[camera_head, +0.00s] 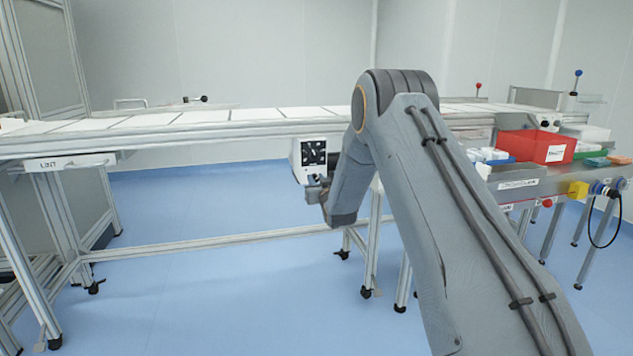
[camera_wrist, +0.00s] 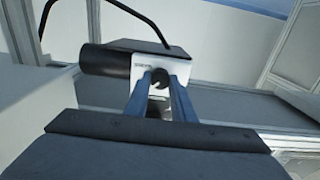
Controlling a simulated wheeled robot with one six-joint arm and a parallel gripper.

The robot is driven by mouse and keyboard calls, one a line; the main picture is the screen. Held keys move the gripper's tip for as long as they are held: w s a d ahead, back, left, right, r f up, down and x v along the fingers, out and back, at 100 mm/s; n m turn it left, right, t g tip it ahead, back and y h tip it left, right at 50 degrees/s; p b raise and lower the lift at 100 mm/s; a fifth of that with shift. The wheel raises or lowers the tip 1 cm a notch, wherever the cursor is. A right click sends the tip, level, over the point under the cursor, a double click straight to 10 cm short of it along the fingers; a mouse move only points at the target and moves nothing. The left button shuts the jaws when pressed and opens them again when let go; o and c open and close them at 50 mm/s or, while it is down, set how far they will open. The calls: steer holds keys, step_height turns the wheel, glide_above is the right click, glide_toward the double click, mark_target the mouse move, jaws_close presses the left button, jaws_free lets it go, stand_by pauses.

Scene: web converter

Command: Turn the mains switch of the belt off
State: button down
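A small control box (camera_head: 313,155) with a black front panel hangs under the belt (camera_head: 215,118) in the head view. In the wrist view its pale face (camera_wrist: 206,72) shows, with a dark round knob (camera_wrist: 158,78), seemingly the mains switch. My gripper (camera_head: 314,184) is just below the box front in the head view. In the wrist view the two blue fingers of my gripper (camera_wrist: 159,84) stand apart, with the knob between or just beyond their tips. Whether they touch it cannot be told. The knob's lower side and its setting are hidden.
A black cylinder (camera_wrist: 105,60) lies left of the box face in the wrist view. Right of my arm, a red bin (camera_head: 537,147) and a yellow-based switch (camera_head: 578,190) are on a side bench. Frame legs stand below the belt; blue floor (camera_head: 210,200) is clear.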

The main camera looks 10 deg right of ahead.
steer(key=shift+n, duration=0.3)
steer(key=n+p, duration=0.1)
steer(key=n, duration=0.8)
steer(key=shift+a+p, duration=0.1)
steer(key=shift+p, duration=0.2)
steer(key=n, duration=0.4)
steer(key=shift+f, duration=0.15)
steer(key=shift+n+p, duration=0.3)
steer(key=shift+n, duration=1.8)
steer(key=c, duration=1.5)
jaws_free()
